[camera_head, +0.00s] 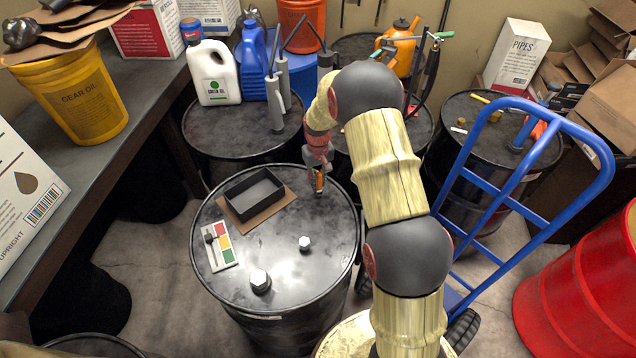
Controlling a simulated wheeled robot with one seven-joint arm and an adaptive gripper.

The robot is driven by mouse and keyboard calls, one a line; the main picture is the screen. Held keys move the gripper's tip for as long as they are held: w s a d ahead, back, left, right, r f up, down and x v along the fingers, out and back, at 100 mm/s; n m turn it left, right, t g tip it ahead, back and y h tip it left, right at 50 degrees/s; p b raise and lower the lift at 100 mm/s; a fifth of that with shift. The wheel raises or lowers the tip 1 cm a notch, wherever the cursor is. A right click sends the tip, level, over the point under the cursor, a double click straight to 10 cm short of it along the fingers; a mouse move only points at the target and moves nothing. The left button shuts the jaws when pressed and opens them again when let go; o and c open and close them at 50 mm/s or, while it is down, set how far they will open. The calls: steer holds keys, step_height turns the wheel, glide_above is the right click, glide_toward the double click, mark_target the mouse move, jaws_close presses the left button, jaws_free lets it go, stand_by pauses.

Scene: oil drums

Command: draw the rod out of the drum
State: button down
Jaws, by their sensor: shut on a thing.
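The black drum (330,268) stands upright in the middle, its dark lid in full view from above. My gripper (318,170) points down over the far right part of the lid. It is shut on the rod (319,184), of which only a short orange-brown piece shows below the jaws. The rod looks upright, and its low end appears to meet the lid; I cannot tell how much of it is inside the drum. The jaws hide its upper part.
Other drums stand behind. A blue hand truck (484,173) and red drum (580,290) are right; a bench (140,95) is left.

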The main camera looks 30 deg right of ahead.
steer(key=shift+r, duration=0.65)
steer(key=shift+r+p, duration=2.4)
steer(key=shift+r, duration=1.85)
step_height(320, 180, up, 12)
steer(key=p, duration=0.6)
steer(key=shift+f, duration=0.2)
step_height(320, 180, up, 10)
steer(key=p, duration=0.5)
steer(key=shift+f, duration=0.2)
